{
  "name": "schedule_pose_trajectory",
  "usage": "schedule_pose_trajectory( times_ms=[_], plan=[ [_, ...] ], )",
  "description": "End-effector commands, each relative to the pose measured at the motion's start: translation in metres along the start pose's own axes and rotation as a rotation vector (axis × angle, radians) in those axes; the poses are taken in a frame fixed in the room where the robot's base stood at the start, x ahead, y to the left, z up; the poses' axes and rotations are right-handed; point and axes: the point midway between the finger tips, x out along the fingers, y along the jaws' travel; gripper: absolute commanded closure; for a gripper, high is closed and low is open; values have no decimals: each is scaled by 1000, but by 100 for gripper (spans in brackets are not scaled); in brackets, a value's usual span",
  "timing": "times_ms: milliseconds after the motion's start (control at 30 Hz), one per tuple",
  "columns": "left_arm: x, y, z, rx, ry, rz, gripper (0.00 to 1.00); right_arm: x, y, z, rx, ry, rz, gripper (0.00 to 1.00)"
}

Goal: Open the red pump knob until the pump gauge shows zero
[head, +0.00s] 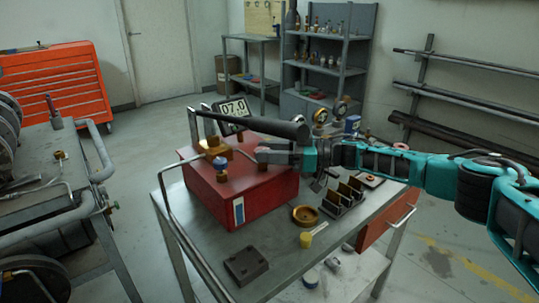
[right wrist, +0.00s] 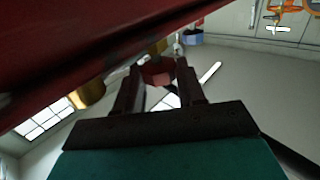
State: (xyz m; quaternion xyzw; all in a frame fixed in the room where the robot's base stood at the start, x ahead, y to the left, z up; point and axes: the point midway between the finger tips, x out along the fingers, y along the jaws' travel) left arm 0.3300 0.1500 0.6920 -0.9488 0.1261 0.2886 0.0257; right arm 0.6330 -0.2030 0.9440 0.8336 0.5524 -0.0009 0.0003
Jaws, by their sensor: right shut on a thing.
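The red pump (head: 262,193) is a box standing on the grey cart. Its pump gauge (head: 235,109) is a tilted display at the back that seems to read 07.0. My right gripper (head: 268,155) reaches in from the right, just above the pump top, beside a brass fitting (head: 213,147). In the right wrist view its fingers (right wrist: 160,85) are shut on a small dark red piece (right wrist: 157,75), apparently the red pump knob. The knob is hidden in the head view. My left gripper is out of view.
A thick dark bar (head: 265,125) runs above the pump. A blue-topped brass part (head: 221,164) sits on its front. A brass dish (head: 305,215), a yellow-handled tool (head: 312,236) and a dark block (head: 246,265) lie on the cart. A second cart (head: 45,165) stands left.

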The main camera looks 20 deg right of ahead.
Motion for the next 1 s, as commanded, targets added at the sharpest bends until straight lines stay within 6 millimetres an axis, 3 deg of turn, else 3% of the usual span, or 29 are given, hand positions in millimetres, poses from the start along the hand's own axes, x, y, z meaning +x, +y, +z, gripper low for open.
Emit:
schedule_pose_trajectory(
  times_ms=[333, 367, 600, 867, 1000],
  plan=[
    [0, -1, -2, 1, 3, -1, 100, 1, 1, -3, -1, 6, 0, 91],
    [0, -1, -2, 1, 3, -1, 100, 1, 1, -3, -1, 7, 0, 60],
    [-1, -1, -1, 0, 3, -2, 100, 1, 0, -2, -1, 4, -1, 37],
    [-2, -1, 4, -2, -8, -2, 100, 0, 0, -2, 0, 3, -2, 35],
    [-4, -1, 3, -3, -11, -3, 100, 0, 0, -14, -2, 4, -1, 35]
  ],
)
